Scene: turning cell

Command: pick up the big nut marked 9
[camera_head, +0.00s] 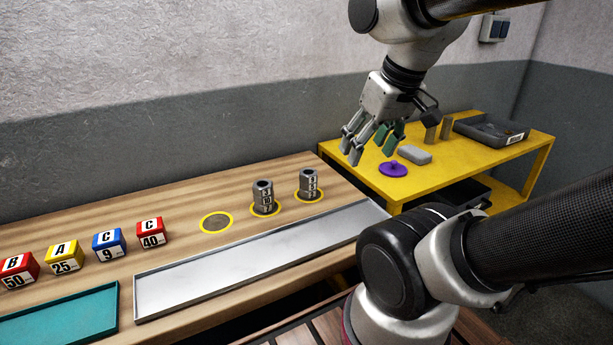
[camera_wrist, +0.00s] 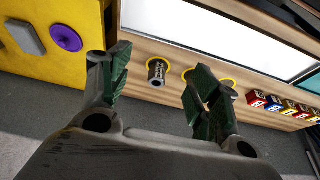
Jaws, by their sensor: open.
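The nuts bear small white labels; I cannot read clearly which is marked 9. In the wrist view one stack (camera_wrist: 157,72) shows between my fingers but well beyond them, the one nearer the yellow table. The other is mostly hidden behind a finger. My gripper (camera_head: 371,149) is open and empty, with green pads, in the air to the right of the stacks, apart from everything.
A third yellow ring (camera_head: 216,223) is empty. A long pale metal tray (camera_head: 250,262) lies in front of the stacks. Several labelled cubes (camera_head: 108,244) and a teal tray (camera_head: 62,318) are at left. The yellow table (camera_head: 455,165) at right holds a purple knobbed disc (camera_head: 393,169) and a grey block (camera_head: 414,154).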

